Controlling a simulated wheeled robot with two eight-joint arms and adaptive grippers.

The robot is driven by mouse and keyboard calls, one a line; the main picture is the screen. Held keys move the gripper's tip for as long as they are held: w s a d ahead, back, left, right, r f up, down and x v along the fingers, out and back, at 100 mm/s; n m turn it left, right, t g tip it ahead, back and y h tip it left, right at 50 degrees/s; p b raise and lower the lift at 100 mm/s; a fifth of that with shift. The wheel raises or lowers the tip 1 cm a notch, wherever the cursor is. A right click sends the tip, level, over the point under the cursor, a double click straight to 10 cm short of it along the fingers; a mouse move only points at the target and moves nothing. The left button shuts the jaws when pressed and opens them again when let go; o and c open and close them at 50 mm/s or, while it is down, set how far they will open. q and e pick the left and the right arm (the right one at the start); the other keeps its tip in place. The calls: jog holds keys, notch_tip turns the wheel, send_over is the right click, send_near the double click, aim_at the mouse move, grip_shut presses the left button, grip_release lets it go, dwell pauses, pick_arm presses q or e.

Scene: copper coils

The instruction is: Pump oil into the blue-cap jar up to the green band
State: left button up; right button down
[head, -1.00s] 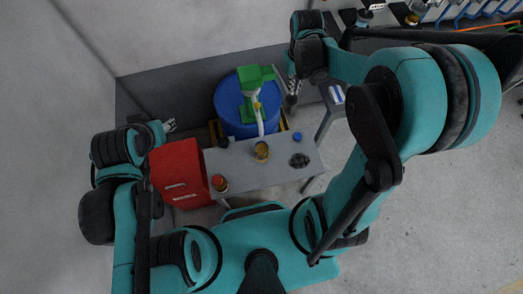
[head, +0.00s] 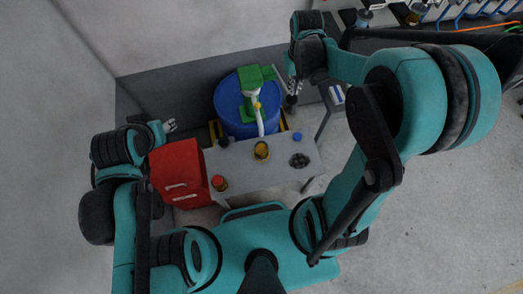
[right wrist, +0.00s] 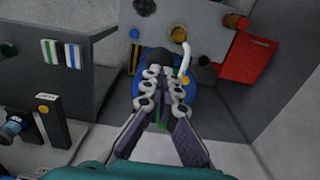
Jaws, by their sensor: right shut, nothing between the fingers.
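The blue drum (head: 232,107) stands behind the table with a green pump (head: 250,76) on top. A lever (head: 279,77) runs from the pump toward my right gripper. The pale spout (head: 260,119) reaches down toward an open jar (head: 261,150) with amber in it. Its fill level and any green band are too small to tell. A blue cap (head: 297,137) lies right of it. My right gripper (head: 292,97) is shut beside the drum, near the lever's end; contact is unclear. It also shows in the right wrist view (right wrist: 165,72). My left gripper (head: 170,126) is above the red cabinet, fingers unclear.
A red-capped jar (head: 219,184) stands at the table's front left, beside the red cabinet (head: 178,160). A small black object (head: 223,141) is at the table's back left. A dark round cluster (head: 299,160) lies at the right. Bare grey table (head: 245,172) shows at the front.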

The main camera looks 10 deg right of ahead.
jog(key=shift+f, duration=0.15)
jog(key=shift+f+b, duration=1.4)
jog(key=shift+b, duration=0.1)
jog(key=shift+f, duration=0.35)
notch_tip(320, 180, down, 14)
jog(key=s+b, duration=0.2)
jog(key=b, duration=1)
jog(key=shift+b, duration=0.35)
jog(key=shift+r, duration=0.15)
